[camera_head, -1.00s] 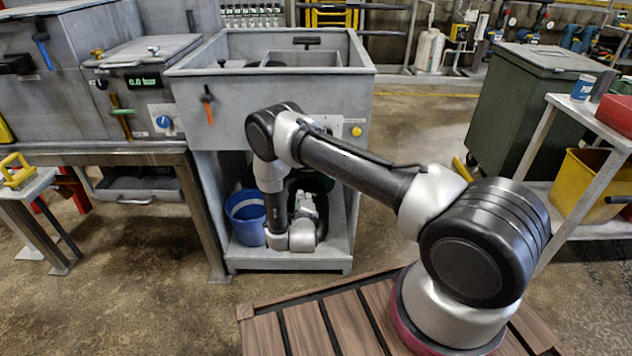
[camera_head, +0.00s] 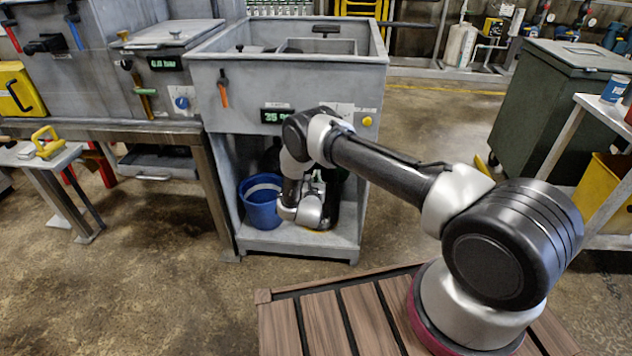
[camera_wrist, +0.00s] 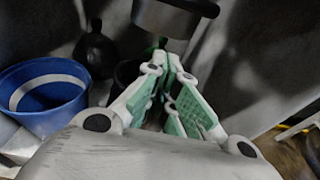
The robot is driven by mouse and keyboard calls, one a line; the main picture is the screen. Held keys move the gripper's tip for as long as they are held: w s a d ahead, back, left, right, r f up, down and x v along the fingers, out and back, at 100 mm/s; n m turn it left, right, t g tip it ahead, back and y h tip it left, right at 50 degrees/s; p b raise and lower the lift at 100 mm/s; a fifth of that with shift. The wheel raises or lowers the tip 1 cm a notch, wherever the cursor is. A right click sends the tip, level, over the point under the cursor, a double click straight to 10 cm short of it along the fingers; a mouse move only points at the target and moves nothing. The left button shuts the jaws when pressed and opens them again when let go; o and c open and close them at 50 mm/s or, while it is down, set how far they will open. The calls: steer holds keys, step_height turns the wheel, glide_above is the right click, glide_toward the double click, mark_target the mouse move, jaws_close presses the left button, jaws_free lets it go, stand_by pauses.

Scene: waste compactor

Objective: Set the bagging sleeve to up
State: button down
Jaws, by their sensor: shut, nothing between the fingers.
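My gripper (camera_wrist: 168,62) is shut and empty in the wrist view, its green-padded fingers meeting at the tips. In the head view the end of my arm is inside the open space under the grey sink-like unit (camera_head: 215,100), and the fingertips cannot be made out. A dark round collar (camera_wrist: 175,14) hangs just above and beyond my fingertips in the wrist view. It may be the bagging sleeve, but I cannot tell for sure, nor whether my fingers touch it.
A blue bucket (camera_head: 262,208) stands left of my wrist on the unit's lower shelf; it also shows in the wrist view (camera_wrist: 50,118). A dark bulb-shaped thing (camera_wrist: 95,48) is behind it. The unit's side walls leave little room. An orange-handled lever (camera_head: 223,92) is on the front.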

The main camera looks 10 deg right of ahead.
steer(key=shift+w+d+r, duration=0.2)
steer(key=shift+w+r, duration=0.35)
steer(key=shift+w, duration=0.1)
steer(key=shift+w+d+r, duration=0.25)
steer(key=shift+w+r, duration=0.25)
steer(key=shift+w, duration=0.2)
steer(key=shift+w+d+r, duration=0.2)
steer(key=shift+w+r, duration=0.35)
steer(key=shift+w, duration=0.1)
